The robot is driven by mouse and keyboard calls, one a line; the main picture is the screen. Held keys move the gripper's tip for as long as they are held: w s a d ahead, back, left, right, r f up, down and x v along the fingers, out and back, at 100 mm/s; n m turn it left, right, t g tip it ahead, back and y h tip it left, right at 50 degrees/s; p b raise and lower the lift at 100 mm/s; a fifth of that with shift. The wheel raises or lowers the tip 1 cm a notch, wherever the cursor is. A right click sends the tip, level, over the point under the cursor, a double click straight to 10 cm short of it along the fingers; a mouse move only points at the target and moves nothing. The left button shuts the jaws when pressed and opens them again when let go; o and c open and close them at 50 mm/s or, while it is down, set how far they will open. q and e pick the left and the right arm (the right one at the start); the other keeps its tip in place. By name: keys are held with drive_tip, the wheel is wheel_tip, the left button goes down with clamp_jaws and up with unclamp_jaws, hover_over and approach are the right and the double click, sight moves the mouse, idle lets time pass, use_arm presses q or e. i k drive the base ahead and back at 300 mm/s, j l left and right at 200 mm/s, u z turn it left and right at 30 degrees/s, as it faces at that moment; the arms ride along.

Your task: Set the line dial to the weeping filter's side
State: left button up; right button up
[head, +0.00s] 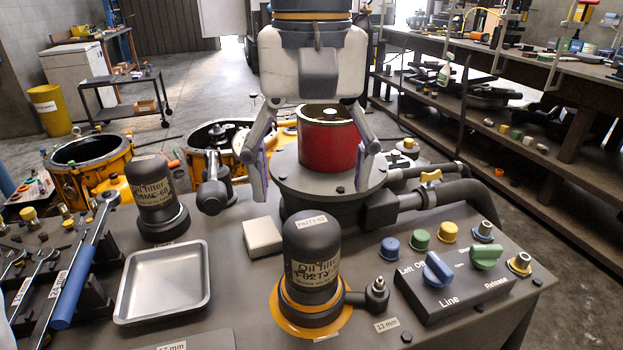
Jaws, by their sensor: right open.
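The line dial (438,270) is a blue knob on a dark control box (455,302) marked "Line", at the lower right. "Left" and "Off" show beside it; which mark it points at is hard to tell. The front oil filter (312,258) is dark and upright, with a glossy amber pool (283,322) around its base. The other oil filter (152,195), at the left, is upright with no pool visible. My right gripper (312,190) is open, pointing down, its fingers apart on either side of a red canister (328,140); contact is unclear. My left gripper is out of view.
A green knob (486,256) marked "Release" is beside the dial. Colored caps (420,240) stand behind the box. An empty metal tray (165,283), a pale block (262,237) and a blue-handled wrench (75,285) are to the left. A hose (450,195) curves behind.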

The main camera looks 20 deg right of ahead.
sight(435, 271)
drive_tip(key=k, duration=1)
